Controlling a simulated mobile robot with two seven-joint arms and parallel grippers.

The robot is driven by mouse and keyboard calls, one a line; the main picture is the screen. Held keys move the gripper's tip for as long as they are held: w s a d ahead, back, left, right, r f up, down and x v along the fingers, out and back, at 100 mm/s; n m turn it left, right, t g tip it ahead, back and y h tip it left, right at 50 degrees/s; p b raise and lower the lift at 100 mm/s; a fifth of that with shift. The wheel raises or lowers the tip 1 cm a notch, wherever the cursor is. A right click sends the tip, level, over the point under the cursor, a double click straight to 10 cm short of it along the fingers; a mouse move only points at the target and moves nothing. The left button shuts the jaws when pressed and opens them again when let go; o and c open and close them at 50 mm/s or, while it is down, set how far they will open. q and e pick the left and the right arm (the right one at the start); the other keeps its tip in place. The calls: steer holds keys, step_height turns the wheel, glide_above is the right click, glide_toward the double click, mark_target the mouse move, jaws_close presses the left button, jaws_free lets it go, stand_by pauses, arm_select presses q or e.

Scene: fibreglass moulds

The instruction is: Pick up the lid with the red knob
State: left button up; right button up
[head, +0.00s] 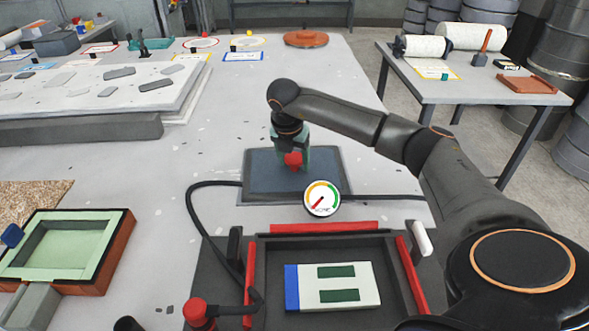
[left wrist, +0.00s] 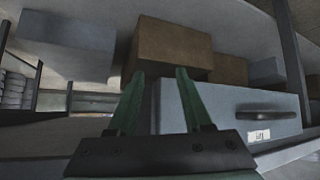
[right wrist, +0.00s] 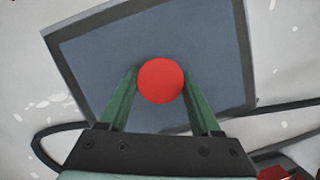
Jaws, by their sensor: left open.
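The lid (head: 262,178) is a flat blue-grey panel with a darker border, and it appears to lie on the white table. Its red knob (head: 292,160) stands near its middle. The right wrist view shows the lid (right wrist: 100,65) and the round knob (right wrist: 160,81) from above. My right gripper (head: 292,152) points down at the knob. Its green fingers (right wrist: 160,78) stand open on either side of the knob, close to it; contact cannot be made out. My left gripper (left wrist: 160,75) is open and empty, away from the lid, and shows only in its wrist view.
A dark box with red edges (head: 325,228) holds a white and blue block (head: 345,286) in front of the lid. A gauge (head: 322,198) and a black hose (head: 193,215) lie between. A green mould (head: 65,250) sits at left. Bare table lies left of the lid.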

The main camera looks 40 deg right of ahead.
jaws_close()
steer(key=shift+r, duration=0.15)
stand_by(0.4)
